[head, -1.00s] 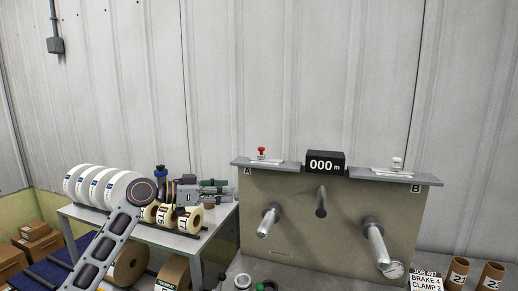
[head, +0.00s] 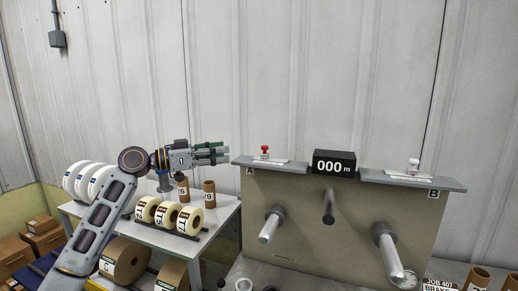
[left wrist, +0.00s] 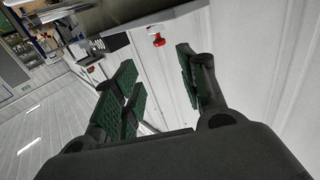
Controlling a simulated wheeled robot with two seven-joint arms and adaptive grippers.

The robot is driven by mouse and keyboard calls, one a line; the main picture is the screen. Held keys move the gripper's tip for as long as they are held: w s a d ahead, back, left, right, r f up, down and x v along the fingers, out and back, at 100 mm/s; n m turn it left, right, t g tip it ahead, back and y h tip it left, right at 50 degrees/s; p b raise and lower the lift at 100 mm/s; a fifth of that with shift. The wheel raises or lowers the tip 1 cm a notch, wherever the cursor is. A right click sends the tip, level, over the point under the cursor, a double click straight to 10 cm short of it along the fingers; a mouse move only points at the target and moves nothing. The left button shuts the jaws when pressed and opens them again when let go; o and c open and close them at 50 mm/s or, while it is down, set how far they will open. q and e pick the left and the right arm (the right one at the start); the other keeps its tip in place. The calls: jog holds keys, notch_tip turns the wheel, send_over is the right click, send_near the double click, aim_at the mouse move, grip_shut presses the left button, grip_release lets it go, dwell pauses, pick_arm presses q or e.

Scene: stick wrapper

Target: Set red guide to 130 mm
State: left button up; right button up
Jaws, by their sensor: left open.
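The red guide (head: 265,150) is a small red knob on a pale scale strip on top of the machine's left shelf (head: 243,161), by the letter A. In the left wrist view the red guide (left wrist: 157,40) shows beyond the fingers, near the gap between them. My left gripper (head: 226,153) is open and empty, just left of the shelf's left end and apart from the red guide. In the left wrist view the open left gripper (left wrist: 165,85) shows green finger pads. The scale marks are too small to read. My right gripper is not in view.
A black display (head: 334,163) reads 000 m. A white guide (head: 413,167) sits on the right shelf, marked B. Metal spindles (head: 271,225) stick out of the panel below. A table (head: 220,214) with rolls and brown cores (head: 209,194) stands left, under my left arm.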

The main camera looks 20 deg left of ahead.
pick_arm(q)
jog(key=p, duration=0.3)
send_near(265, 152)
jog(key=w+d, duration=0.1)
jog(key=w+d+r, duration=0.1)
jog(key=w, duration=0.1)
jog(key=shift+w+d+r, duration=0.15)
jog(key=shift+d+r, duration=0.25)
jog(key=p+x, duration=0.1)
jog(key=x, duration=0.1)
jog(key=shift+w+d, duration=0.25)
jog(key=shift+w+d+f, duration=0.1)
jog(key=shift+w+d, duration=0.2)
jog(key=shift+d, duration=0.1)
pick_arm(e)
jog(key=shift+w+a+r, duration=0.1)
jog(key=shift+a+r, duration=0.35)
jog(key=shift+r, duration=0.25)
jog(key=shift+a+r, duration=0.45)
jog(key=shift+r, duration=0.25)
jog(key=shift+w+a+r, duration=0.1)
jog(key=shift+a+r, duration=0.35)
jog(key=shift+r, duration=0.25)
pick_arm(q)
grip_shut()
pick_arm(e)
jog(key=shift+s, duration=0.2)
